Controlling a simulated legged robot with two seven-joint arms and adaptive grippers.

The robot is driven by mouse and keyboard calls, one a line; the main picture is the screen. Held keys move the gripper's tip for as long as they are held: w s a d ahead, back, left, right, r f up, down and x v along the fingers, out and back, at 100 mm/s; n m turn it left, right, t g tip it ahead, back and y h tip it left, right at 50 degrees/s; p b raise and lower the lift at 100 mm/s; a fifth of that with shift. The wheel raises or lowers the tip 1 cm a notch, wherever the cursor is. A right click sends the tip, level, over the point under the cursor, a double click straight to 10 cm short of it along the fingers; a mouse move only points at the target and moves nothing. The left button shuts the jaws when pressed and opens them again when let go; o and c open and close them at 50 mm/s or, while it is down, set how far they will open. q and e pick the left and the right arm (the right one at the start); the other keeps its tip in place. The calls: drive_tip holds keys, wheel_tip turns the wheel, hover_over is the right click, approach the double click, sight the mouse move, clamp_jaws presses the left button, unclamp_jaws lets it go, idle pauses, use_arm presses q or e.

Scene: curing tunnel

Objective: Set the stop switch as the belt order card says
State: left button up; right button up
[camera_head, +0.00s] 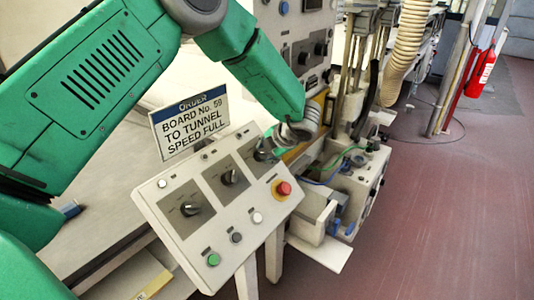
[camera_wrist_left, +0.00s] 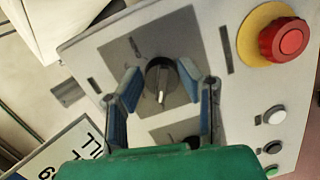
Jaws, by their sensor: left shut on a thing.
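The order card (camera_head: 191,124) stands behind the control panel and reads "ORDER, BOARD No 59 TO TUNNEL SPEED FULL". The sloped panel (camera_head: 152,197) has three black rotary knobs on grey plates: a near-left knob (camera_head: 190,208), a middle knob (camera_head: 229,177) and a far-right knob beside the red button. My left gripper (camera_head: 276,150) is at the far-right knob and mostly hides it in the head view. The plate lettering is too small to read. My right gripper is out of view.
A red mushroom button (camera_head: 284,189) on a yellow base sits close beside the gripped knob. Green (camera_head: 213,259), grey (camera_head: 236,238) and white (camera_head: 257,217) buttons line the panel's front edge. Machinery with wires (camera_head: 350,165) stands to the right. The floor at right is clear.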

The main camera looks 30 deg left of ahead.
use_arm(q)
drive_tip(key=shift+s+a+f, duration=0.4)
drive_tip(key=shift+a+f, duration=0.15)
drive_tip(key=shift+d, duration=0.1)
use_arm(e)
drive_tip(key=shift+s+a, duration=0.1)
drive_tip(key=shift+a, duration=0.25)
use_arm(q)
drive_tip(key=shift+w+d, duration=0.1)
drive_tip(key=shift+d, duration=0.05)
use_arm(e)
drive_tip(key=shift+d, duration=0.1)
